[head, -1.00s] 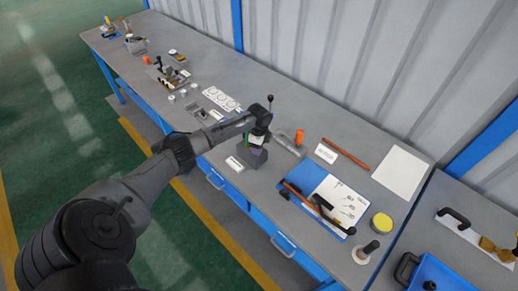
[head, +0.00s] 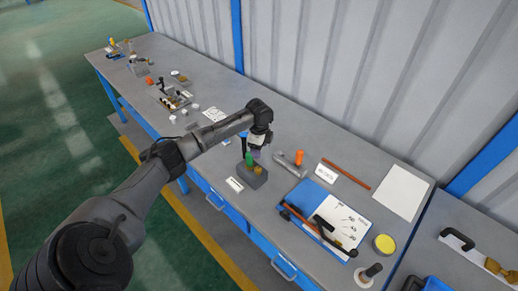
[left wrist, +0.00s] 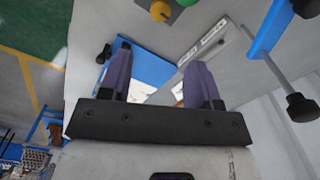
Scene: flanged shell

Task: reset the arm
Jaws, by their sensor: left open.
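My left gripper (head: 257,151) hangs from my left arm, above and just behind a small grey block on the workbench. In the left wrist view its two purple-lined fingers (left wrist: 160,78) stand apart with nothing held between them. The grey block (head: 253,178) carries a green piece (head: 249,160) and a yellow-brown knob (head: 258,170). The knob also shows at the top of the left wrist view (left wrist: 160,11), apart from the fingers. My right gripper is in neither view.
On the grey bench (head: 300,130), an orange cylinder (head: 299,157) stands right of the gripper. A blue board with a white sheet (head: 335,207), a yellow round tin (head: 384,244) and a white paper (head: 401,192) lie further right. Small fixtures line the far left.

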